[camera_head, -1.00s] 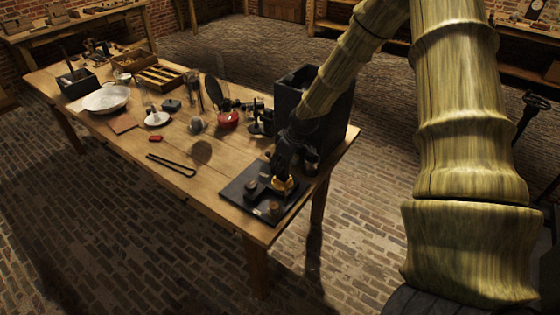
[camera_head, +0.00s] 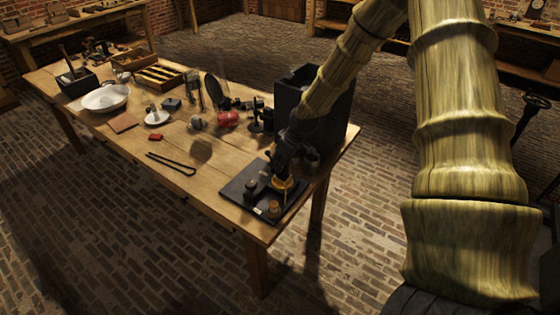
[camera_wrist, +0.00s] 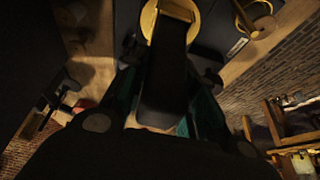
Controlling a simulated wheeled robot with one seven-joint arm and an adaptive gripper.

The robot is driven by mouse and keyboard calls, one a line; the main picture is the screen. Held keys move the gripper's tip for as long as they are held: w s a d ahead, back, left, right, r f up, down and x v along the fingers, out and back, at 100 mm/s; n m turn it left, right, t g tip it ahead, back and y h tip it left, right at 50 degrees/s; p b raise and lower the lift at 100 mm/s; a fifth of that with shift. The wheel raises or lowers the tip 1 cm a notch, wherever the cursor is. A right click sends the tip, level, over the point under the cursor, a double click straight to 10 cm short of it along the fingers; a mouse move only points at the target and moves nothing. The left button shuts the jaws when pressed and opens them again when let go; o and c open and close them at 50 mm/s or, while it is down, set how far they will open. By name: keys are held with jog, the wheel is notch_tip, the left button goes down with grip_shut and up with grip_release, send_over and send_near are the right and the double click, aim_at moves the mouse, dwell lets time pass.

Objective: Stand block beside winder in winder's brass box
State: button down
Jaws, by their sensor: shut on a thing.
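My gripper (camera_head: 284,166) points down over the dark board (camera_head: 234,189) at the table's near right end. In the wrist view its two dark teal fingers (camera_wrist: 162,98) are shut on a long dark block (camera_wrist: 164,75). The block's far end overlaps a round brass piece (camera_wrist: 148,22), which also shows in the head view (camera_head: 283,185) just under my gripper. I cannot tell whether the block is inside it or above it. Two small round posts, one dark (camera_head: 251,185) and one brass-topped (camera_head: 273,207), stand on the board. I cannot make out the winder for sure.
A tall black box (camera_head: 337,115) stands close behind my gripper. A red object (camera_head: 228,119) and dark instruments stand left of it. Black tongs (camera_head: 171,163) lie at the table's front edge. A white bowl (camera_head: 106,98) and a wooden tray (camera_head: 160,76) are farther left.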

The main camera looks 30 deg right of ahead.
jog(key=shift+f, duration=0.45)
jog(key=c, duration=1.1)
grip_release()
jog(key=shift+o, duration=0.2)
jog(key=v, duration=1.2)
jog(key=shift+s, duration=0.1)
